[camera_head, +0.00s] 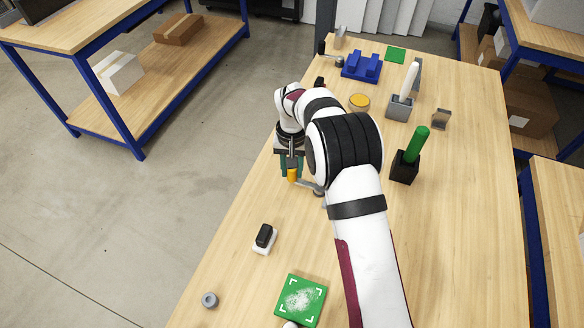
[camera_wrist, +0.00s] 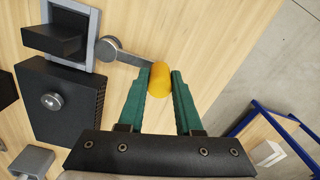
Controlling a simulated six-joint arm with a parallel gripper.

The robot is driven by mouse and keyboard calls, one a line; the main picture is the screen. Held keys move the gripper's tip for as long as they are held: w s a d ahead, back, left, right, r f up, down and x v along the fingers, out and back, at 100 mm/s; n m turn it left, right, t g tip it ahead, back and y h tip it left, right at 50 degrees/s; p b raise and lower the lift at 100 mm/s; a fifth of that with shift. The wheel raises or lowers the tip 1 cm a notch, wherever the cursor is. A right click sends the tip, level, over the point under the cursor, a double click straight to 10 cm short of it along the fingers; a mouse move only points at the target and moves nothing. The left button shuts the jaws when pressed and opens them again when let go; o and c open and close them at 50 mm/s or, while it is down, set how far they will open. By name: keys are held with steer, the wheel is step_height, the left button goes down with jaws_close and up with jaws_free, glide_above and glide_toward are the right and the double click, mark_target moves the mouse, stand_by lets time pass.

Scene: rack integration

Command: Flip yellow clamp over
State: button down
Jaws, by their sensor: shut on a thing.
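The yellow clamp shows as a yellow cylindrical grip (camera_wrist: 160,79) on the end of a grey metal lever (camera_wrist: 127,55) in the wrist view. The lever runs left to a round grey pivot (camera_wrist: 107,48). My gripper (camera_wrist: 167,76) has its two green fingers on either side of the yellow grip, shut on it. In the head view my gripper (camera_head: 291,162) is at the table's left edge, and the yellow grip (camera_head: 292,175) shows below it. The lever (camera_head: 309,185) extends right, and my arm hides much of the area beyond it.
In the wrist view, a black box with a round knob (camera_wrist: 52,102) and a grey-framed black part (camera_wrist: 70,30) stand left of the fingers. In the head view, a black holder with a green rod (camera_head: 405,166) stands right of my arm. The near-left table holds a green mat (camera_head: 301,297).

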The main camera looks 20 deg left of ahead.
steer(key=shift+s, duration=0.15)
stand_by(0.8)
steer(key=s+n, duration=0.1)
steer(key=n, duration=0.1)
steer(key=s+n, duration=0.1)
steer(key=shift+s+d+n, duration=0.15)
steer(key=shift+d+n, duration=0.05)
steer(key=shift+n, duration=0.2)
steer(key=s+n, duration=0.1)
steer(key=d+n, duration=0.1)
steer(key=n, duration=0.1)
steer(key=s+n, duration=0.1)
steer(key=shift+s+d+n, duration=0.3)
steer(key=shift+d, duration=0.05)
steer(key=d+n, duration=0.1)
steer(key=s+n, duration=0.1)
steer(key=n, duration=0.1)
steer(key=shift+s+d, duration=0.2)
steer(key=shift+d, duration=0.2)
steer(key=shift+s+d+n, duration=0.25)
steer(key=shift+d+n, duration=0.45)
steer(key=shift+n, duration=0.45)
steer(key=shift+s+d+n, duration=0.2)
steer(key=shift+d+n, duration=0.45)
steer(key=shift+n, duration=0.5)
steer(key=c, duration=0.6)
jaws_free()
